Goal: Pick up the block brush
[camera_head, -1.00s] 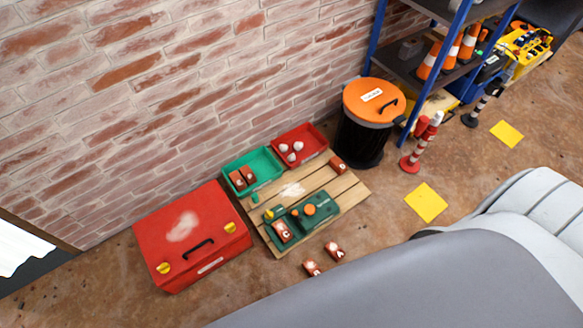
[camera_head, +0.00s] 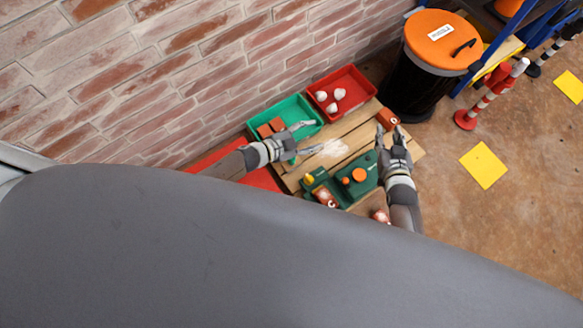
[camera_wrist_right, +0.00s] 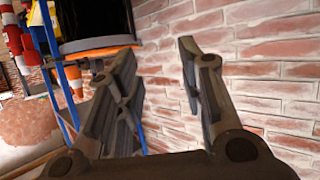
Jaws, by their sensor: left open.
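I cannot make out a block brush for certain. A small green item (camera_head: 292,160) at the pallet's left edge is partly hidden by my left gripper. My left gripper (camera_head: 309,138) is open over the left side of the wooden pallet (camera_head: 362,125), beside the green tray. My right gripper (camera_head: 389,131) is open near the pallet's right end, close to a red-brown block (camera_head: 388,117). In the right wrist view my right gripper (camera_wrist_right: 160,65) has its fingers apart with nothing between them, facing the brick wall.
A green tray (camera_head: 304,108) holds red-brown blocks; a red tray (camera_head: 359,83) holds white balls. A green machine (camera_head: 362,185) sits on the pallet. An orange-lidded bin (camera_head: 440,40) stands at the right. Floor is clear around the yellow sheet (camera_head: 483,165).

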